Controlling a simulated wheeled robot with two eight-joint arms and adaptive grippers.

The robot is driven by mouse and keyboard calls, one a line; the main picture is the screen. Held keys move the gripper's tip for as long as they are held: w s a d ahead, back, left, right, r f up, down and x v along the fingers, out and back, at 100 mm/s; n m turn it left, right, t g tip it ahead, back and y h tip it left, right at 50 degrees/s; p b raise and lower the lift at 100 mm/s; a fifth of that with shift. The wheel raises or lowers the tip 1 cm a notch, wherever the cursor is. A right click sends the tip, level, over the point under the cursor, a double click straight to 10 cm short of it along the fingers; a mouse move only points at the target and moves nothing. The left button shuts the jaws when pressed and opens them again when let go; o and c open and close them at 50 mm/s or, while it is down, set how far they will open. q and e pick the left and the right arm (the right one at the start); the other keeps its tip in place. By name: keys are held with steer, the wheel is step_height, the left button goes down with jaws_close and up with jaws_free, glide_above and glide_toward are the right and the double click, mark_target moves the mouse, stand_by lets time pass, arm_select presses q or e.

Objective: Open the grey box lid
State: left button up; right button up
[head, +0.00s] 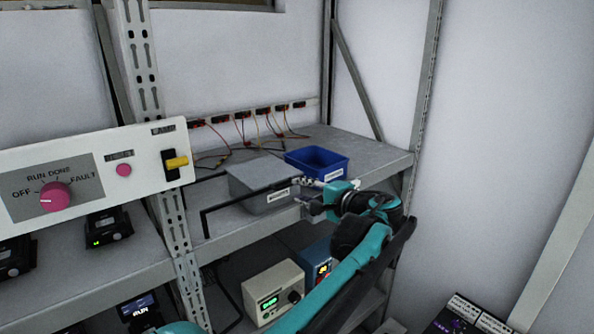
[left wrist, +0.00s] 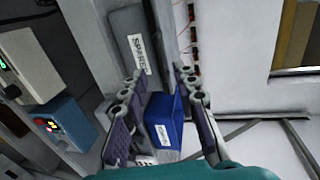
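The grey box (head: 255,173) stands on the upper shelf with its flat grey lid down on it and a white label on its front. It also shows, turned sideways, at the top of the left wrist view (left wrist: 128,25). My left gripper (head: 303,194) is at the box's front right corner, in front of the shelf, with its fingers pointing left. In the left wrist view its two fingers (left wrist: 158,85) are spread apart with nothing held between them. Whether a finger touches the box, I cannot tell. My right gripper is not in view.
A blue open bin (head: 318,160) stands right beside the grey box. Cables and a socket strip (head: 245,114) are behind. Instruments (head: 273,292) sit on the shelf below. A control panel (head: 90,172) is at left.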

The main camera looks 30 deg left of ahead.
mark_target(286, 187)
arm_select(q)
steer(key=p+x, duration=0.1)
steer(key=x, duration=0.6)
steer(key=shift+s+a, duration=0.1)
steer(key=shift+a, duration=0.1)
steer(key=shift+s, duration=0.15)
steer(key=shift+c, duration=0.4)
jaws_close()
